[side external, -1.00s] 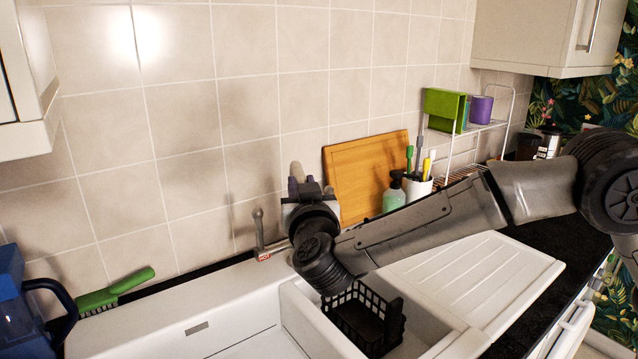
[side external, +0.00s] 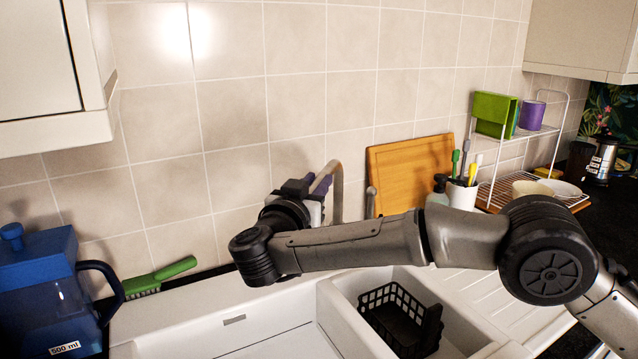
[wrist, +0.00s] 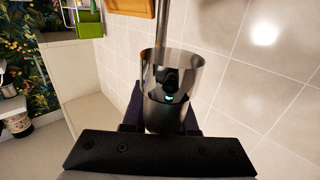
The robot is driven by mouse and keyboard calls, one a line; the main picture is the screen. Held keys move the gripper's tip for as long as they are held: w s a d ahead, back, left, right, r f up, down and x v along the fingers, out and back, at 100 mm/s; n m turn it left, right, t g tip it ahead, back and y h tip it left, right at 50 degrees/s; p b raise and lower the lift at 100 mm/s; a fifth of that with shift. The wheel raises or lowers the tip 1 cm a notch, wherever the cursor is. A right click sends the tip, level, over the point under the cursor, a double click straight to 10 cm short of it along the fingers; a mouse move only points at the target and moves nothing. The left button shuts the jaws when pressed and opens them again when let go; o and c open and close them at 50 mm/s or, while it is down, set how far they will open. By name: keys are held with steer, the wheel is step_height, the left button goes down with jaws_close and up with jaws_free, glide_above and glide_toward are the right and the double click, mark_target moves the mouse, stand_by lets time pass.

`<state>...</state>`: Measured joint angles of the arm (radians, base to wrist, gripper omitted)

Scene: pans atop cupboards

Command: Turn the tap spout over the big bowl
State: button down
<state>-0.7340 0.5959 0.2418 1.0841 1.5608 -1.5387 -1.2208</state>
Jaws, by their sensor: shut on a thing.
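The tap spout (side external: 338,178) is a curved metal pipe, arching up behind my gripper (side external: 313,188) in the side view. My gripper is shut on its shiny metal end. In the wrist view, that wide reflective cylinder (wrist: 172,80) sits between my two dark fingers, with the thin pipe running away above it. The gripper is at the back of the sink, left of the tap's upright handle (side external: 371,202). The big bowl (side external: 275,345) is the left basin, below my arm and partly cut off by the frame. The tap's base is hidden by my arm.
The small right basin holds a black basket (side external: 400,318). A chopping board (side external: 405,170), utensil pot (side external: 463,193) and wire rack (side external: 530,150) line the wall at right.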

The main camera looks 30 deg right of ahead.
steer(key=c, duration=0.7)
jaws_free()
steer(key=v, duration=1.3)
steer(key=shift+s+a, duration=0.25)
steer(key=shift+a, duration=0.05)
steer(key=shift+r, duration=0.1)
